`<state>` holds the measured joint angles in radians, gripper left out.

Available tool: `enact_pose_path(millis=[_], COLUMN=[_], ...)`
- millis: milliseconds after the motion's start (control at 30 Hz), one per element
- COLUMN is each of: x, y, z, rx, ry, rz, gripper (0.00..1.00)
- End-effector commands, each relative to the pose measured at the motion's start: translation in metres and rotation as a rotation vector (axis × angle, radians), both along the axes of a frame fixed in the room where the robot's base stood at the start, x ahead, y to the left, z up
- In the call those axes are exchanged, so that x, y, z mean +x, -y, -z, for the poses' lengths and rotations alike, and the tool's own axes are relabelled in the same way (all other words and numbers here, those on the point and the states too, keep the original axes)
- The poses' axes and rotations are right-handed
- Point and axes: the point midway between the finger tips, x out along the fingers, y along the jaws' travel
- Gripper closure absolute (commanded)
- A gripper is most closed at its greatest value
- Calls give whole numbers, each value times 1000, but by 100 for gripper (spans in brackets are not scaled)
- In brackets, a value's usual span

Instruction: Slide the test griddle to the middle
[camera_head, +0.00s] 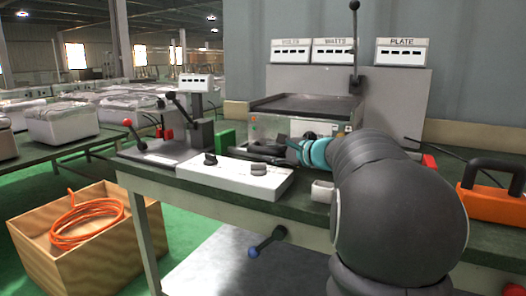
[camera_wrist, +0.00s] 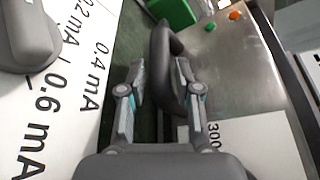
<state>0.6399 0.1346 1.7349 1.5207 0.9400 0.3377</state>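The test griddle is a steel box with a dark flat top (camera_head: 305,105), standing on the bench behind my gripper in the head view. Its steel front panel (camera_wrist: 228,70) is in the wrist view, with a green and an orange button and a white plate marked 300. A dark curved handle (camera_wrist: 168,65) stands out from that front. My gripper (camera_wrist: 158,88) is open, with one finger on each side of the handle. A gap shows between the left finger and the handle; the right finger is close to it, and touching cannot be told. My arm hides the griddle's right front in the head view.
A white panel with knobs (camera_head: 235,177) lies in front of the griddle; its mA marks (camera_wrist: 60,90) show left of my gripper. A green block (camera_head: 226,138) is left of the griddle.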

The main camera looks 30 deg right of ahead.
Motion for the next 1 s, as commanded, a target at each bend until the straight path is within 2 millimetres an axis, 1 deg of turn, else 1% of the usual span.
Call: enact_pose_path(millis=[33, 100, 300, 667, 700, 800, 1000], x=[8, 17, 33, 36, 36, 36, 36], y=[-3, -7, -12, -13, -13, -13, -13], z=[1, 4, 7, 8, 8, 8, 8], rx=[1, 1, 0, 0, 0, 0, -1], ry=[0, -2, 0, 0, 0, 0, -1], rz=[-2, -3, -1, 1, 1, 1, -1], gripper=[67, 67, 67, 67, 77, 100, 100])
